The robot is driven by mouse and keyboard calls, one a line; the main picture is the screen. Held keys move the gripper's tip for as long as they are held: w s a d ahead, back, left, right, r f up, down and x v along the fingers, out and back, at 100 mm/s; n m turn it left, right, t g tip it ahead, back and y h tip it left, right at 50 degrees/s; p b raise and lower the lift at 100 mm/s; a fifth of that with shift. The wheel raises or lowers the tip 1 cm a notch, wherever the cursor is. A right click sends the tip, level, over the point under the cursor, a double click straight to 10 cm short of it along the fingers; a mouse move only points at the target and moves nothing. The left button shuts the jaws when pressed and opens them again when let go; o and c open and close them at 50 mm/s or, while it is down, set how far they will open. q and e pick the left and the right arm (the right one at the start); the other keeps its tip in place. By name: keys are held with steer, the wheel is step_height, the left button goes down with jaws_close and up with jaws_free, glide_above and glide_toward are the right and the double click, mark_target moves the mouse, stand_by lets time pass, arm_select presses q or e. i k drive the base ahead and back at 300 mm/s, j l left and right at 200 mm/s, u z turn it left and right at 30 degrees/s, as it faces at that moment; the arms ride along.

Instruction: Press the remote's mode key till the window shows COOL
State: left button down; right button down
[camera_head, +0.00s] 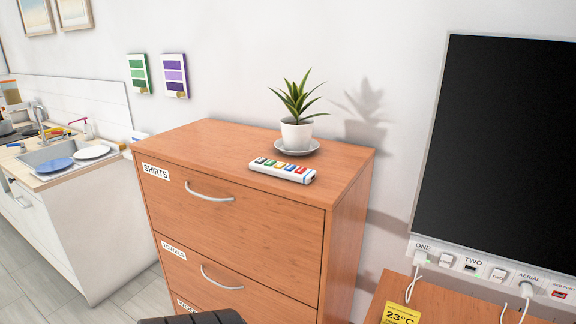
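A white bar-shaped object with a row of coloured keys (282,170) lies flat on the top of a wooden chest of drawers, near its front edge. It may be the remote, but the picture is too small to read any key. I see no lettering such as COOL and cannot make out a window on it. A yellow card (399,314) reading 23°C stands at the lower right, cut by the frame edge. Neither of my grippers can be made out in this view.
A potted plant (297,134) on a saucer stands behind the bar on the chest (215,140). A dark screen (500,145) and a socket strip with cables are at right. A counter with sink and plates is at left. A dark ribbed shape (195,318) shows at the bottom edge.

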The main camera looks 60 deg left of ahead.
mark_target(290, 167)
steer(key=u, duration=2.1)
steer(key=z, duration=2.35)
steer(key=u, duration=2.3)
